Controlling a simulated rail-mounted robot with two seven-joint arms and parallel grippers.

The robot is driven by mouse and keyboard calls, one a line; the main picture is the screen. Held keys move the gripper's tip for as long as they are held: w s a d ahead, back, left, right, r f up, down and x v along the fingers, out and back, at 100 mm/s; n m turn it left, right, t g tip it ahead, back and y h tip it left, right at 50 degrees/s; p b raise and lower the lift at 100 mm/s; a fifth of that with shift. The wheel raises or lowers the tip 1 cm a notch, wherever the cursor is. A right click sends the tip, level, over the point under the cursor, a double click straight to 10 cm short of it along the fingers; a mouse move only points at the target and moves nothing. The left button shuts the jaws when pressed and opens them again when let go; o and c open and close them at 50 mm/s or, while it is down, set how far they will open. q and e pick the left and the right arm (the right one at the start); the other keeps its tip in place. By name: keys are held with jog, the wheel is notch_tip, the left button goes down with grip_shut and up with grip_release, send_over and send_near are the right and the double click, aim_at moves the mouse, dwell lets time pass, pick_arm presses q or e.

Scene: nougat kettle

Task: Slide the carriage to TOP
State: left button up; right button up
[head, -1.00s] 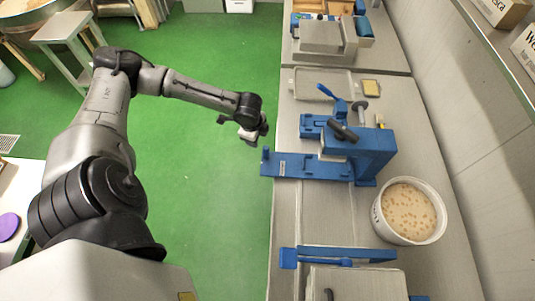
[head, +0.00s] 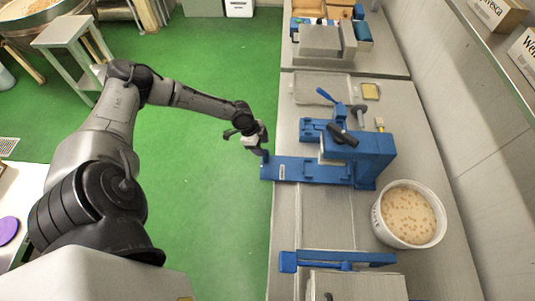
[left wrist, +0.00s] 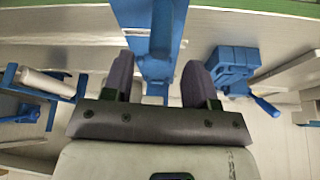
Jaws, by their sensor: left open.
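A blue slide device (head: 358,155) stands on the steel bench, with a black handle (head: 343,135) on its body. Its flat blue plate (head: 305,169) reaches left to the bench edge and has a small white label. A short upright blue post (head: 264,158) stands at the plate's left end. Which part is the carriage, and any TOP mark, I cannot make out. My left gripper (head: 258,145) is open right at the post. In the left wrist view the blue post (left wrist: 162,35) shows between the open fingers, with no grip on it. My right gripper is not in view.
A white tub (head: 409,214) of pale mix stands right of the device. Another blue-armed device (head: 345,258) is at the near bench edge. A tray (head: 320,88) lies behind. Green floor left of the bench is free.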

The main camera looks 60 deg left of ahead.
aim_at(265, 151)
pick_arm(q)
jog(key=shift+x, duration=3.25)
grip_shut()
